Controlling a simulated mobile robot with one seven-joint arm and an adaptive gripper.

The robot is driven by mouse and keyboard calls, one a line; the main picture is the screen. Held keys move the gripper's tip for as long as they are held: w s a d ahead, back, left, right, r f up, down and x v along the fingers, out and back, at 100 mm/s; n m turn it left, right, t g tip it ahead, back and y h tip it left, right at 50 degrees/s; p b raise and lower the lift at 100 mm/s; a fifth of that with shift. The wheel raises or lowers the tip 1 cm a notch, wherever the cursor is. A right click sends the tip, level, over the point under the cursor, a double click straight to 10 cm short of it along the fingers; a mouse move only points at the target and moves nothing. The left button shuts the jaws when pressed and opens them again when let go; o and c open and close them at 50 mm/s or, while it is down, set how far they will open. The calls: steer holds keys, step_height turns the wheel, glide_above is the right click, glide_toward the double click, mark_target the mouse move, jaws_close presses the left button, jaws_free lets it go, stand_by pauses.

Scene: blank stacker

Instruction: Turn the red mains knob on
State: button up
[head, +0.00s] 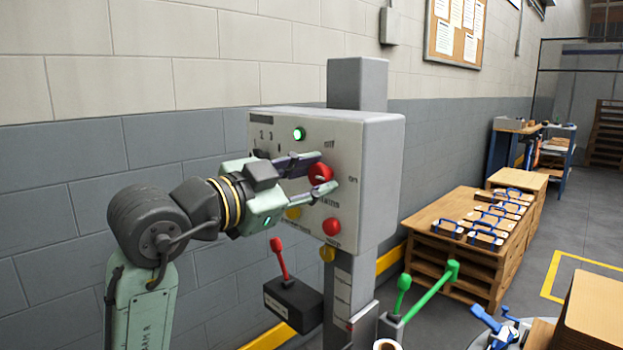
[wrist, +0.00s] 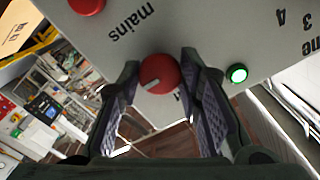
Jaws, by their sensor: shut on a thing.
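The red mains knob (head: 320,173) is on the front of the grey control box (head: 383,150), with "off" printed above it and "on" to its right. My gripper (head: 328,172) is shut on the knob, one finger on each side of it. In the wrist view the knob (wrist: 160,73) sits between the fingertips of my gripper (wrist: 160,80). Its pale mark points to the lower left there, roughly towards the panel's right, the "on" side. The fingers partly cover the panel; "on" is not readable in the wrist view. The green lamp (head: 299,134) is lit.
Below the knob are a red button (head: 332,226) and a yellow button (head: 293,213). A red-handled lever (head: 279,258) stands up from a dark box at lower left. Green levers (head: 436,290) are at lower right.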

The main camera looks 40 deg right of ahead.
steer(key=o, duration=1.2)
steer(key=a, duration=0.8)
steer(key=s+a, duration=0.1)
steer(key=a, duration=0.3)
